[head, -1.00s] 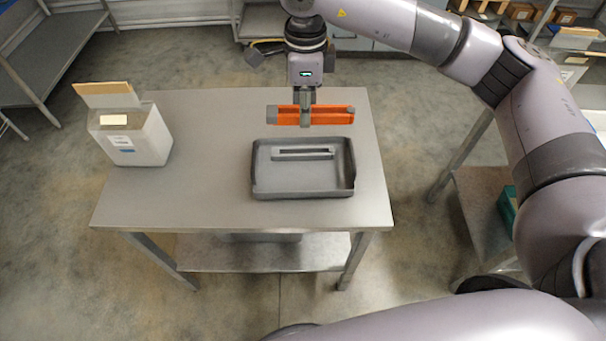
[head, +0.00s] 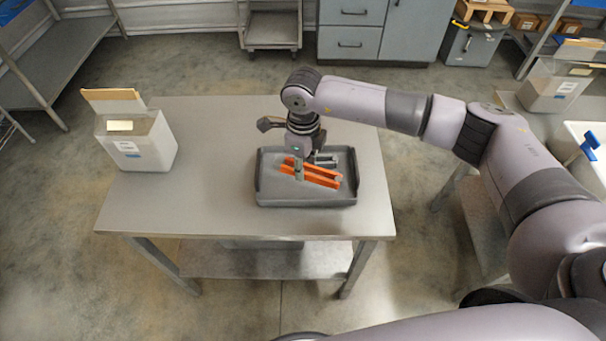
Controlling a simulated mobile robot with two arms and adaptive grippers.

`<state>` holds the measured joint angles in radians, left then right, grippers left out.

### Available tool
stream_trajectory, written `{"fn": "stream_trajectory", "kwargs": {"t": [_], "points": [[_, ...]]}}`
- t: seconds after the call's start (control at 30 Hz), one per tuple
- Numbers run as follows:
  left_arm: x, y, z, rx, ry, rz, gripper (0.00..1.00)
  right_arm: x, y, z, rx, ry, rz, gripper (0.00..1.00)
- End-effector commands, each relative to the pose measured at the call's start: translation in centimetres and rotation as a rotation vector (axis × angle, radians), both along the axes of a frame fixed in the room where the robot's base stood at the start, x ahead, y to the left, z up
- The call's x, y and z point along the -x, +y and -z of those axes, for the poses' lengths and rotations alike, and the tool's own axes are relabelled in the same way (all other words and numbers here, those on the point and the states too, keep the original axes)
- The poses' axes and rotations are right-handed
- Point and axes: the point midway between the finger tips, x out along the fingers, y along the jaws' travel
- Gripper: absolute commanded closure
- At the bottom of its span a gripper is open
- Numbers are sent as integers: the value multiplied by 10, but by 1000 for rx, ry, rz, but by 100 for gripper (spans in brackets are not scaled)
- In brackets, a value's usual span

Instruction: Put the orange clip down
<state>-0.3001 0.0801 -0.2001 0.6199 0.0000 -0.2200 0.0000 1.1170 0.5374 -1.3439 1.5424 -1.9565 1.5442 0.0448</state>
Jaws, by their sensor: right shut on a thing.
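The orange clip (head: 318,177) is a long orange piece with grey ends. It is in my right gripper (head: 298,172), which is shut on it, inside the outline of the grey tray (head: 308,200). The clip lies at a slant, its right end nearer to me. I cannot tell whether it touches the tray floor. A grey clip-like piece (head: 327,158) shows behind it in the tray, partly hidden by the gripper and the orange clip. My left gripper is not in view.
The tray stands on a metal table (head: 215,190) with free room to its left. A white box (head: 140,142) with a tan panel sticking up stands at the table's left. Grey cabinets (head: 375,30) and a cart (head: 270,28) are behind.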

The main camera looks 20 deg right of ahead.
Motion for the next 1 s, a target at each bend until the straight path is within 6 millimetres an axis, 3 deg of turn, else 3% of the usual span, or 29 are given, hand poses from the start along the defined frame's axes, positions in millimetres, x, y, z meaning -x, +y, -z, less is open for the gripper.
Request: {"fn": "stream_trajectory", "kwargs": {"t": [0.23,0.43,0.83,0.87,1.0], "points": [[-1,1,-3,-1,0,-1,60,0,0,19,-1,1,0,98],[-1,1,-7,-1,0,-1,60,0,0,48,-1,1,0,98],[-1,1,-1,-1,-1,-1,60,0,0,56,-2,-1,-1,98],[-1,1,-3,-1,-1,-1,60,-1,0,55,-1,-2,-1,71],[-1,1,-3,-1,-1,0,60,0,0,54,-2,-1,-1,62]]}}
